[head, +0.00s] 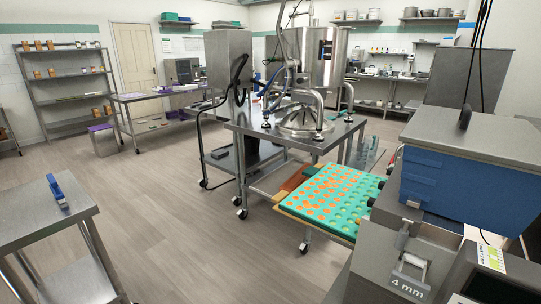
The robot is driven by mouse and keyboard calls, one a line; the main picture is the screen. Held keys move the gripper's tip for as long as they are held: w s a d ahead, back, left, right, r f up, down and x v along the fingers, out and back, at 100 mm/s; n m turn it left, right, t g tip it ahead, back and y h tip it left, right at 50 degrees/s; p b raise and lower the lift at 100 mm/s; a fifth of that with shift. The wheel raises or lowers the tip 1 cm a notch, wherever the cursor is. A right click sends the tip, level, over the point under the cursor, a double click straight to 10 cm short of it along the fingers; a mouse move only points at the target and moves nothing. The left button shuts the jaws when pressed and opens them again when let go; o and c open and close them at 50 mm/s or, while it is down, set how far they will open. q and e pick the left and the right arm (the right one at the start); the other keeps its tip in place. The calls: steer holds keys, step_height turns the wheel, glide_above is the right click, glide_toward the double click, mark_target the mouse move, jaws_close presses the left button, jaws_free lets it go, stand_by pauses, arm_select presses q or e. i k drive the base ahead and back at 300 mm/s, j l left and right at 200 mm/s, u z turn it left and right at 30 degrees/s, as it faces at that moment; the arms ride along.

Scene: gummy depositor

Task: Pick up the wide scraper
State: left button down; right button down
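A small blue tool with a pale lower part (57,190) lies on the steel side table (25,212) at the lower left. It looks like the wide scraper, but it is too small to be certain. Nothing touches it. Neither of my grippers shows in the head view.
A steel depositor on a wheeled table (290,130) stands in the middle. A teal mould tray (300,207) with orange-filled cavities sits in front of it. A blue box with a steel lid (470,185) is close on the right. The wooden floor (165,235) between is clear.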

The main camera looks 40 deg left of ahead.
mark_target(59, 195)
steer(key=u, duration=2.7)
steer(key=z, duration=2.15)
steer(key=u, duration=2.15)
steer(key=i+l+z, duration=0.1)
steer(key=i+l, duration=0.4)
steer(key=i, duration=0.1)
